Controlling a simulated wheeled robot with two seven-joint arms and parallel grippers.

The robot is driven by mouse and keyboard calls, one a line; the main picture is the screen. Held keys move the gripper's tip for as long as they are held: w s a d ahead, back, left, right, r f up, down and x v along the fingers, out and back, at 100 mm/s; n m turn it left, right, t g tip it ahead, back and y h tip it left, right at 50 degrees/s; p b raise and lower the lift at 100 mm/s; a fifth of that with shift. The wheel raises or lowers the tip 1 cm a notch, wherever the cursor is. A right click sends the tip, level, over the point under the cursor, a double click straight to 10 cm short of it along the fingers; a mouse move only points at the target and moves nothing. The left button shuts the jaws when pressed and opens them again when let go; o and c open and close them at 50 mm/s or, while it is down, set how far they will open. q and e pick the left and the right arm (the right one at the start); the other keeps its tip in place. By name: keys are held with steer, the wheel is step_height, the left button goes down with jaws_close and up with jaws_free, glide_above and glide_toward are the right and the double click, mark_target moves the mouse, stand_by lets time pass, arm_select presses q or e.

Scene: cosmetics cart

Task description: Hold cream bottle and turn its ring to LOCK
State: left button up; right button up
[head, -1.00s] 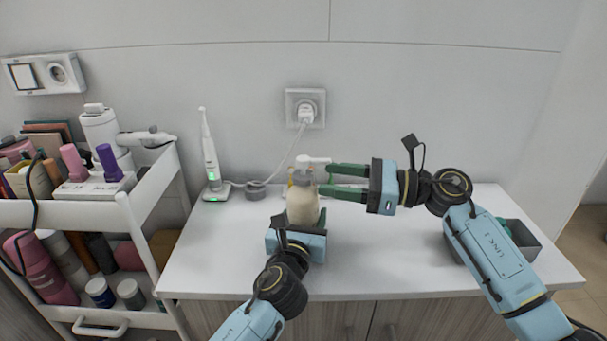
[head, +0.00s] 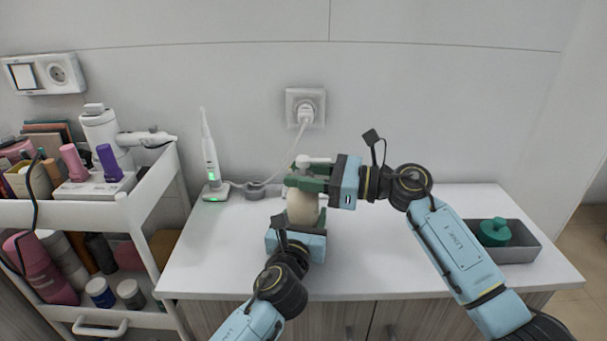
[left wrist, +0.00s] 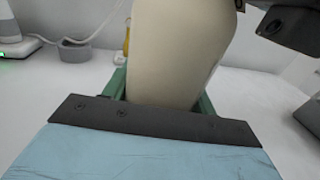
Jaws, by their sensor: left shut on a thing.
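The cream bottle (head: 302,208) stands upright over the white counter, with a beige body and a white pump head (head: 312,160). My left gripper (head: 303,214) is shut on its lower body from the front; the left wrist view shows the bottle body (left wrist: 180,50) between the green fingers. My right gripper (head: 308,179) comes in from the right, its green fingers around the bottle's neck just below the pump head. They hide the ring and any LOCK mark. I cannot tell whether these fingers press on the ring.
A white electric toothbrush (head: 210,160) stands on its charger at the back left, its cord running to the wall socket (head: 306,106). A grey tray (head: 520,250) with a green lidded item (head: 494,232) sits at the right. A loaded white cart (head: 150,205) stands at the left.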

steer(key=shift+c, duration=1.4)
steer(key=shift+w+g, duration=0.1)
steer(key=shift+g, duration=0.2)
steer(key=shift+f+n+g, duration=0.1)
steer(key=shift+n+g, duration=1.2)
steer(key=shift+g, duration=0.65)
steer(key=shift+f+n+g, duration=0.1)
steer(key=shift+n+g, duration=1.2)
steer(key=shift+g, duration=0.65)
steer(key=shift+n+g, duration=0.5)
steer(key=shift+g, duration=0.1)
steer(key=o, duration=1)
steer(key=shift+r, duration=0.1)
